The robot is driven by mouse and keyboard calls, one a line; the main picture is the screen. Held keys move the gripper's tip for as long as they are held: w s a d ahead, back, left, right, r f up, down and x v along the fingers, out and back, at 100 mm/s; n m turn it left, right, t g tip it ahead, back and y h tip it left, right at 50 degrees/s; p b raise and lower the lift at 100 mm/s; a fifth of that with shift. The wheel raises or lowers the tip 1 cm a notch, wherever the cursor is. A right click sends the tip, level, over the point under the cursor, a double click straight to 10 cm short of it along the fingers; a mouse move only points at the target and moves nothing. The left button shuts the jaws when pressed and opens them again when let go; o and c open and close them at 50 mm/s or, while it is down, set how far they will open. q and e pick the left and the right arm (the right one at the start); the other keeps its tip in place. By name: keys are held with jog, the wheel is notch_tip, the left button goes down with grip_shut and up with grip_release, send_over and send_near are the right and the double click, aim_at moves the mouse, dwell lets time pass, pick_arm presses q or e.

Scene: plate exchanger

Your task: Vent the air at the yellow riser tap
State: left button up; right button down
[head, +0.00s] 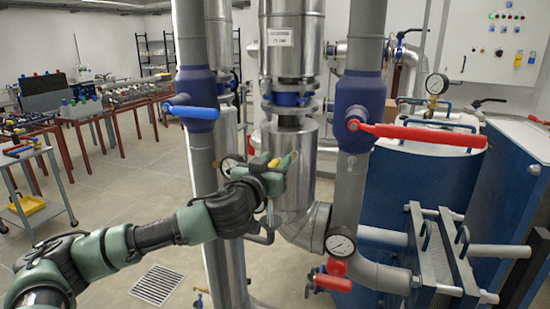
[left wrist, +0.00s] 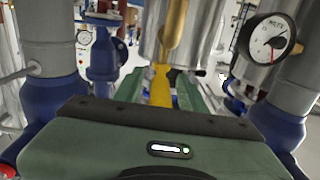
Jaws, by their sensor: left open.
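The yellow riser tap shows as a long yellow lever (left wrist: 161,84) in the left wrist view, standing roughly upright in the picture. Only a small yellow part (head: 273,163) shows in the head view, at my gripper. My left gripper (head: 288,166) is in front of the silver-clad riser. In the left wrist view its two green fingers (left wrist: 161,92) are apart, with the lower end of the lever between them. I cannot tell whether either finger touches it. The tap's outlet is hidden. My right gripper is not in view.
A blue-handled valve (head: 195,110) and a red-handled valve (head: 415,133) sit on the grey pipes either side. A dial gauge (head: 340,245) and a small red valve (head: 331,281) are low on the right pipe. Open floor lies left, with a drain grate (head: 157,284).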

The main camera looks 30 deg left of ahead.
pick_arm(q)
grip_shut()
dwell(1.4)
